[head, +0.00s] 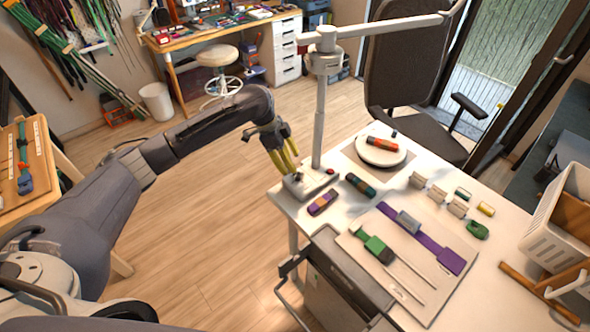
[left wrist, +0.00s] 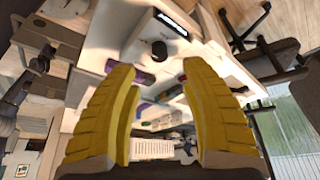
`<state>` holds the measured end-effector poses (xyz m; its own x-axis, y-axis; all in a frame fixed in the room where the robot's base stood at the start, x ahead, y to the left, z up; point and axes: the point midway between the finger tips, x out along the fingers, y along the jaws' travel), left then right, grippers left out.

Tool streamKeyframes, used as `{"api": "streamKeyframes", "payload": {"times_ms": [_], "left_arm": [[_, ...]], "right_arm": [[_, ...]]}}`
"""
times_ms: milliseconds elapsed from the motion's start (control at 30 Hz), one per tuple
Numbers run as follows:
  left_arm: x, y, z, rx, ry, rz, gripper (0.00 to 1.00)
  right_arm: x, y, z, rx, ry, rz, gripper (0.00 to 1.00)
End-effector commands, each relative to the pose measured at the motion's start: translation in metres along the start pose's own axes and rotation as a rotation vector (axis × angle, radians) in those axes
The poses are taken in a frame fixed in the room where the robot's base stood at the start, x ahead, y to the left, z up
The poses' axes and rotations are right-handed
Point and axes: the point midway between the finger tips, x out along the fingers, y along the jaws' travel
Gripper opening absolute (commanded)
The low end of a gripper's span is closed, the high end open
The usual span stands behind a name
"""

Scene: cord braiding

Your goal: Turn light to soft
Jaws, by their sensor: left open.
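The lamp stands at the far left corner of the white table, with a grey post (head: 319,125) and a long jointed arm (head: 385,27) reaching right. Its pale base (head: 316,188) carries a small dark control and a red spot. My left gripper (head: 286,163) has yellow fingers, is open, and points down close above the left of the base. Contact cannot be told. In the left wrist view a round black knob (left wrist: 160,49) on a pale surface shows between and beyond the open fingers, with a white strip in a dark slot (left wrist: 172,24) above it. My right gripper is not in view.
A round white stand (head: 381,151) holds a red roll. A braiding board (head: 400,285) lies in front. An office chair (head: 412,80) stands behind; floor left is open.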

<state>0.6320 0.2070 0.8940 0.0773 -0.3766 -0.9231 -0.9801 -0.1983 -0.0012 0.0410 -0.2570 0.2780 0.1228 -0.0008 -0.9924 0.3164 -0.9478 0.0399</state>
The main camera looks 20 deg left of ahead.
Motion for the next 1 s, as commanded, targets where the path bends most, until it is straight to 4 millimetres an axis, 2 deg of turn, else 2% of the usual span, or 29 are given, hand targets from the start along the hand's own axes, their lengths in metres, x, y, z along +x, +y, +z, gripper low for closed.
{"api": "streamKeyframes", "payload": {"times_ms": [33,200,400,1000], "left_arm": [[-0.01,-0.001,0.0,0.002,-0.002,-0.003,0.45],[-0.035,-0.001,-0.001,0.002,0.0,-0.003,0.45],[-0.052,0.0,-0.001,0.001,0.0,-0.001,0.45],[-0.057,0.0,-0.001,-0.001,0.001,0.0,0.45]], "right_arm": [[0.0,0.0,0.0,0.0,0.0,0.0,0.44],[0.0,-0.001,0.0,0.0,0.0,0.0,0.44],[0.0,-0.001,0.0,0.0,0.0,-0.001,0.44],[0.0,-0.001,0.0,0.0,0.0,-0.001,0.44]]}}
